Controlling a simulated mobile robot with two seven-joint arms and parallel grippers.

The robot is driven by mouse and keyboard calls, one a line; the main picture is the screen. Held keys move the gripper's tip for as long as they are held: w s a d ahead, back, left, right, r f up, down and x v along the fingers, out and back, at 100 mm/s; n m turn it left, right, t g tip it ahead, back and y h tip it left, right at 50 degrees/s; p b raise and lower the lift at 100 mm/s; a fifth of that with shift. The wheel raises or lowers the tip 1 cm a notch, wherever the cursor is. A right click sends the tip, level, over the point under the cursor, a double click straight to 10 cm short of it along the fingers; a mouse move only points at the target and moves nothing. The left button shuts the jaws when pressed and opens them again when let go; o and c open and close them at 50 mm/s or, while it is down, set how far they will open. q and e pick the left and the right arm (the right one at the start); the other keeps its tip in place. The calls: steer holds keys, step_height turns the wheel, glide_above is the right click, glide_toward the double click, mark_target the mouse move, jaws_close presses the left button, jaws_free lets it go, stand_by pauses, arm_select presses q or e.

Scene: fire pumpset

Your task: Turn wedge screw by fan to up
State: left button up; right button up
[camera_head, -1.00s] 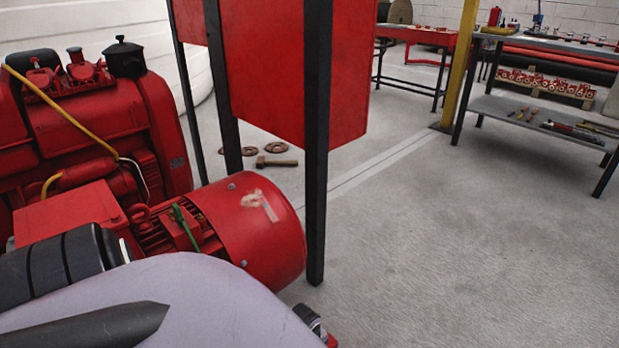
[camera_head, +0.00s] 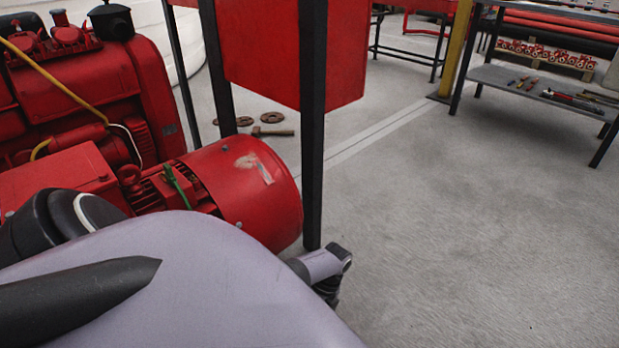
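A red motor (camera_head: 245,190) with a rounded end cover lies at the left centre. A thin green piece (camera_head: 178,187) shows on its near side. I cannot make out a wedge screw in this view, and I cannot tell whether the green piece belongs to it. A large pale arm part of mine covers the lower left and hides the floor and the machine's lower side. A small grey and black arm part of mine sticks out past it, right of the motor. I see no gripper fingers of either hand.
A red cabinet (camera_head: 275,50) on black legs stands behind the motor. A red engine (camera_head: 85,85) is at the left. A hammer (camera_head: 272,132) and round discs (camera_head: 270,118) lie on the floor. A shelf rack (camera_head: 545,90) stands at the right. The floor at centre right is clear.

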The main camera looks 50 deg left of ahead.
steer(key=shift+d+r, duration=0.1)
steer(key=shift+r, duration=0.1)
stand_by(0.5)
arm_select(q)
steer(key=o, duration=1)
steer(key=shift+o, duration=0.2)
arm_select(e)
steer(key=shift+f, duration=0.1)
arm_select(q)
steer(key=shift+r, duration=0.15)
steer(key=p+v, duration=0.2)
steer(key=v, duration=0.4)
steer(key=shift+w+r+p, duration=0.3)
steer(key=shift+p, duration=0.05)
arm_select(e)
steer(key=shift+w+a+f+m+g, duration=0.15)
steer(key=shift+a+m+g, duration=0.1)
steer(key=shift+a, duration=0.15)
steer(key=shift+w+a+f+m+g, duration=0.1)
steer(key=shift+a+m+g, duration=0.15)
steer(key=shift+a, duration=0.15)
